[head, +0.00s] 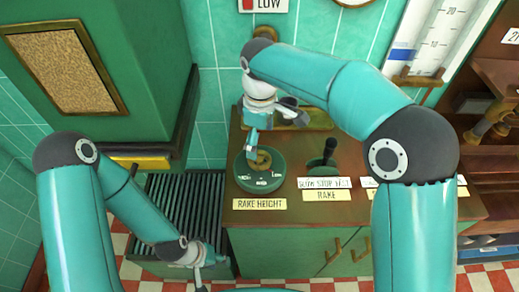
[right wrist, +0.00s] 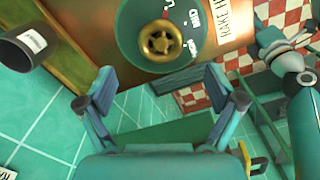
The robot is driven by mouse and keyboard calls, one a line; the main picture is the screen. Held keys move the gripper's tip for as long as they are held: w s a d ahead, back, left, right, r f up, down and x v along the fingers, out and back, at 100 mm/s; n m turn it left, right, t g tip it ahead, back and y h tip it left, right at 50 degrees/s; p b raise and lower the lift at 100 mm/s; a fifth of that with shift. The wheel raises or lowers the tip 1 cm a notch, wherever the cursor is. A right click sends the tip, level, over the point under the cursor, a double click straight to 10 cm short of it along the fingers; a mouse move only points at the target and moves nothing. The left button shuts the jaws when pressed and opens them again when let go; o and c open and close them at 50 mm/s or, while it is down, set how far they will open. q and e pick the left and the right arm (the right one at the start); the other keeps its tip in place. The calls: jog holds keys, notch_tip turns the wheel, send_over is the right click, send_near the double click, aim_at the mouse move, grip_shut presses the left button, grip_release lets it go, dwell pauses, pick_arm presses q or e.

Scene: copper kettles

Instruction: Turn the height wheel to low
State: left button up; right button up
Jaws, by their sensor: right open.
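The height wheel is a small brass wheel (head: 260,160) on a round dark green dial (head: 243,172), above a label reading RAKE HEIGHT (head: 260,204). Small white markings lie along the dial's front edge, with LOW seemingly at the right. Which marking the wheel points to is unclear. My right gripper (head: 277,134) is over the dial, and one finger hides part of it. In the right wrist view the brass wheel (right wrist: 160,40) lies beyond the wide-apart fingers (right wrist: 160,78), with nothing between them. My left gripper (head: 202,278) is low at the left, its fingers too small to read.
A black-knobbed lever (head: 325,158) stands right of the dial, behind a RAKE label (head: 327,195). A dark slatted grille (head: 185,205) lies left of the cabinet. A dark cylinder (right wrist: 27,46) shows in the wrist view.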

notch_tip(320, 180, up, 5)
jog(key=shift+f, duration=0.1)
jog(key=shift+a, duration=0.1)
dwell(0.6)
